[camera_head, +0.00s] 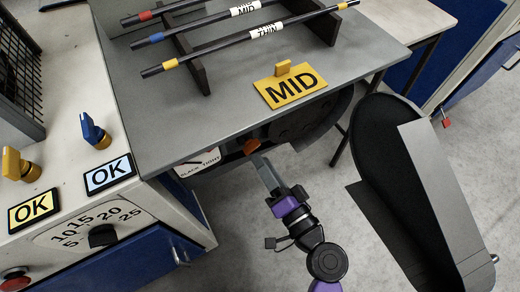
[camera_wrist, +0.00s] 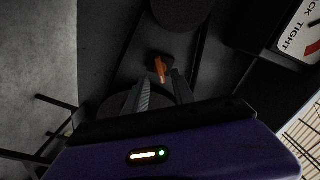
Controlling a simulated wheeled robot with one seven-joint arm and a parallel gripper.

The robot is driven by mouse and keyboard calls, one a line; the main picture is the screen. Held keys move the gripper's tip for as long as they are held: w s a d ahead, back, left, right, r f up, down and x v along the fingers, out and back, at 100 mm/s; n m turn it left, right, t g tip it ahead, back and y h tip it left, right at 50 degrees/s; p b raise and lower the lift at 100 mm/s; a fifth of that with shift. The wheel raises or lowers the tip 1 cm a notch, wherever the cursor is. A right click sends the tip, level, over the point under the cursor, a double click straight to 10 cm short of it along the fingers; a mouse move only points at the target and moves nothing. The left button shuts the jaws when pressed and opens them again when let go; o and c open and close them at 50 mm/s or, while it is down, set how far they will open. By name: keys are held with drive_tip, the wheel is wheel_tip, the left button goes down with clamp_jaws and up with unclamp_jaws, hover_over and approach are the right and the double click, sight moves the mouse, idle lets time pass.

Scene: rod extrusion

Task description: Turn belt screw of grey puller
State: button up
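The belt screw has an orange grip (camera_head: 251,146) and sits under the edge of the grey table, in front of the dark inside of the puller (camera_head: 318,122). In the wrist view the orange grip (camera_wrist: 160,69) stands on a dark base just beyond my fingertips. My gripper (camera_wrist: 163,88) is open, its two fingers apart with the screw's grip ahead of the gap. In the head view my gripper (camera_head: 262,166) reaches up from below toward the screw; whether it touches cannot be told. A slack/tight gauge (camera_head: 197,163) is left of the screw; it also shows in the wrist view (camera_wrist: 301,32).
A curved dark grey cover (camera_head: 440,195) stands open at the right. The grey table (camera_head: 215,105) overhangs the screw and carries rods and a yellow MID sign (camera_head: 290,87). A control cabinet with knobs (camera_head: 103,236) is at the left.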

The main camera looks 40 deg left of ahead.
sight(253, 151)
drive_tip(key=shift+x, duration=2.25)
drive_tip(key=shift+c, duration=0.2)
drive_tip(key=shift+s, duration=0.1)
clamp_jaws()
